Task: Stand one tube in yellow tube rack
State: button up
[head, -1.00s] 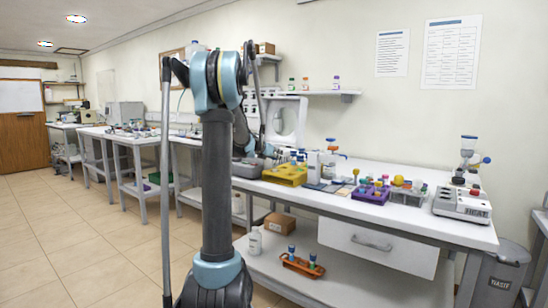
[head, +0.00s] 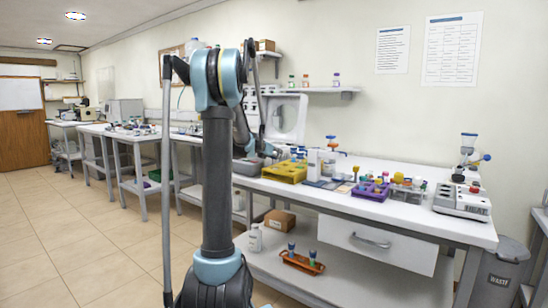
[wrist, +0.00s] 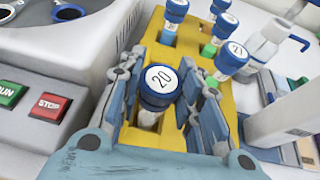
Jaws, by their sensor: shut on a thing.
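A tube with a dark blue cap marked 20 (wrist: 160,84) stands between the fingers of my gripper (wrist: 164,92) in the wrist view. My gripper is shut on it, just below or around the cap. The yellow tube rack (wrist: 188,42) lies around and beneath this tube; the tube's lower end is hidden, so I cannot tell how deep it sits. Other blue-capped numbered tubes (wrist: 231,57) stand in the rack. In the head view, the yellow rack (head: 284,173) is on the bench and my gripper (head: 274,152) is at its left end, small and partly hidden.
A grey machine with green and red STOP buttons (wrist: 50,106) is close on the left in the wrist view. A purple rack (head: 370,192) and a heater (head: 462,201) are farther right on the bench.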

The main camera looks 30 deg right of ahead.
dwell(0.3)
jog(key=o, duration=1.1)
jog(key=v, duration=1.2)
jog(key=shift+f, duration=0.1)
jog(key=shift+s+a, duration=0.1)
